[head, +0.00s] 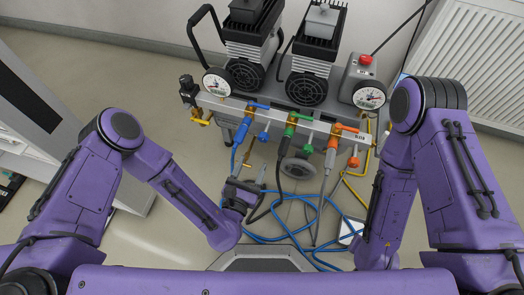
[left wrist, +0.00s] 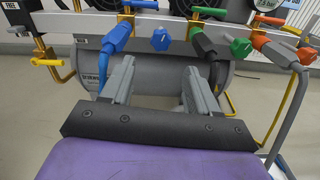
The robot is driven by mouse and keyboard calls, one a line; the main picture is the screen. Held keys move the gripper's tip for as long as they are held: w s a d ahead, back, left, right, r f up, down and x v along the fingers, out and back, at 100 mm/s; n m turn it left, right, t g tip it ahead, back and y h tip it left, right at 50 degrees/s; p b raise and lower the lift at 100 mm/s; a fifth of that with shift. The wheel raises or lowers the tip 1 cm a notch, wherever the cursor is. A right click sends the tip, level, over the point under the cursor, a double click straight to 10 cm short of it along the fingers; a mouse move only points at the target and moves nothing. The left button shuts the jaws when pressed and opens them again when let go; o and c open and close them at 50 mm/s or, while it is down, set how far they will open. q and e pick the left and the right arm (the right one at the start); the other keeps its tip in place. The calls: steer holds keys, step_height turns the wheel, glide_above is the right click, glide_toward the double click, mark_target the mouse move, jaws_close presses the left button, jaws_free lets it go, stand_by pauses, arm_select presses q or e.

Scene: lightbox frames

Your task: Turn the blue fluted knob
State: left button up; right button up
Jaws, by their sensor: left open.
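The blue fluted knob (head: 263,137) hangs below the metal manifold bar, between the blue and the green hose connectors. In the left wrist view the knob (left wrist: 160,39) faces me, just beyond and above the gap between my fingers. My left gripper (left wrist: 158,70) is open and empty, its two grey fingers apart and pointing toward the bar. In the head view the left gripper (head: 252,176) is below the knob, not touching it. My right arm comes in at the right, but its gripper does not show.
A green knob (left wrist: 241,48) and an orange knob (left wrist: 307,55) hang further right on the bar. A blue hose connector (left wrist: 118,37) and a yellow valve (left wrist: 52,62) are to the left. A grey tank (left wrist: 160,75) lies behind my fingers. Loose blue hose (head: 290,235) lies on the floor.

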mark_target(262, 140)
arm_select(q)
steer(key=b+x, duration=0.1)
steer(key=x, duration=0.9)
steer(key=shift+w+d+r, duration=0.1)
steer(key=shift+w+r, duration=0.05)
steer(key=shift+w, duration=0.05)
steer(key=c, duration=1)
